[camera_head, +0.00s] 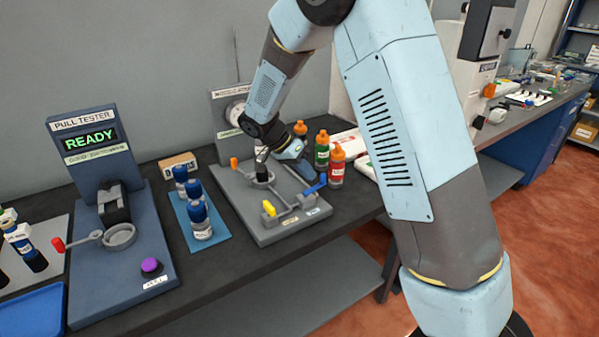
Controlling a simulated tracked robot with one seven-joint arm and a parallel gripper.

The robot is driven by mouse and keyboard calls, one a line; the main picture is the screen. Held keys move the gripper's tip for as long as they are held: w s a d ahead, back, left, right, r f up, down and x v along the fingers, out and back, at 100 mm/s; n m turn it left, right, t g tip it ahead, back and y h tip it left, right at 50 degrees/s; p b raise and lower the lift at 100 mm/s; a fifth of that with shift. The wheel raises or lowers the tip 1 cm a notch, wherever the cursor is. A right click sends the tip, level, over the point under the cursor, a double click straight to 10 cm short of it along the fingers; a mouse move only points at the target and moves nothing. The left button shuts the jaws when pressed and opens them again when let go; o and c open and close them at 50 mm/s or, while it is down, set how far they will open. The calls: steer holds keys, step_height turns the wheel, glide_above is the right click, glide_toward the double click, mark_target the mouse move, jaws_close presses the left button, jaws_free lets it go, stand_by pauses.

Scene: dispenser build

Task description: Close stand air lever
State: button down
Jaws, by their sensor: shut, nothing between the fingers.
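The grey test stand (245,207) lies flat on the dark bench, with a gauge panel at its back. It carries a blue lever (315,187) at the right, a yellow-handled lever (269,208) at the front and an orange knob (234,163) at the left. The labels are too small to read, so I cannot tell which is the air lever. A black-topped fitting (264,172) stands in the stand's middle, partly behind my arm.
Blue-capped vials (201,222) stand on a blue mat left of the stand. The pull tester (85,150) reads READY further left. The bench's front edge is clear.

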stand_by(0.3)
steer(key=shift+a+r, duration=0.1)
steer(key=shift+r, duration=0.05)
steer(key=v, duration=1.3)
steer(key=shift+a+r, duration=0.15)
steer(key=shift+a, duration=0.05)
